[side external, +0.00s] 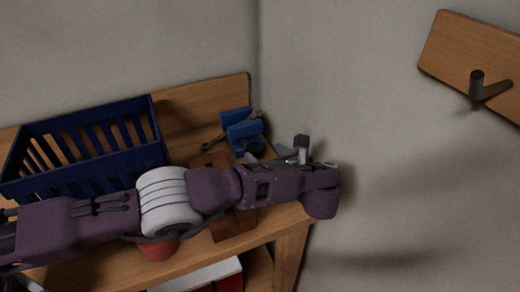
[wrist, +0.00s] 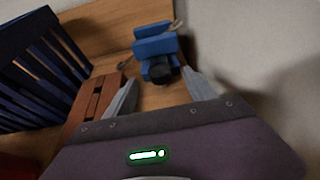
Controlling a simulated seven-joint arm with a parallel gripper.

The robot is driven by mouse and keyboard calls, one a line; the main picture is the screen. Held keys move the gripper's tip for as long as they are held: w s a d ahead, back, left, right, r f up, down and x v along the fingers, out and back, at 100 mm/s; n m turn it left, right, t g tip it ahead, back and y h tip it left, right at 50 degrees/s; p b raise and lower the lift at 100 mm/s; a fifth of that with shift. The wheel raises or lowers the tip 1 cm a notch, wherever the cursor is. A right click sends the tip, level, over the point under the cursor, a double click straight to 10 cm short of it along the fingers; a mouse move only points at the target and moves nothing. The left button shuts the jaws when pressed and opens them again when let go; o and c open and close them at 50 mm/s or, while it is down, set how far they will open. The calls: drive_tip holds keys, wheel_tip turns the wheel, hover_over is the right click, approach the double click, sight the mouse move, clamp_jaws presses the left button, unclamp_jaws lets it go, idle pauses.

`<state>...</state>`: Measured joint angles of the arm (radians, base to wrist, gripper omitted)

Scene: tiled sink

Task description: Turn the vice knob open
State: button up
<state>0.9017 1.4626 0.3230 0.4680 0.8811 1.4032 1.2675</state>
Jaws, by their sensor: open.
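The blue vice (side external: 241,131) sits on the wooden bench near its back right corner, close to the wall. It also shows in the wrist view (wrist: 155,42), with a dark round part (wrist: 160,72) facing my gripper. A thin grey bar (side external: 211,145) with rounded ends sticks out beside the vice. I cannot tell which of these parts is the knob. My gripper (wrist: 159,78) is open and empty, with the dark round part between its fingertips in the picture and seemingly beyond them. In the side external view my gripper (side external: 292,152) is right of the vice, partly hidden by my wrist.
A dark blue slatted basket (side external: 85,150) stands on the bench at left. A reddish-brown wooden block (wrist: 97,103) lies between basket and vice, partly behind my arm. A red pot (side external: 158,249) is below my arm. A wooden board with a peg (side external: 477,82) hangs on the right wall.

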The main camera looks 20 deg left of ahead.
drive_tip(key=shift+s+d+r, duration=0.15)
drive_tip(key=shift+s+d, duration=0.05)
drive_tip(key=shift+s, duration=0.05)
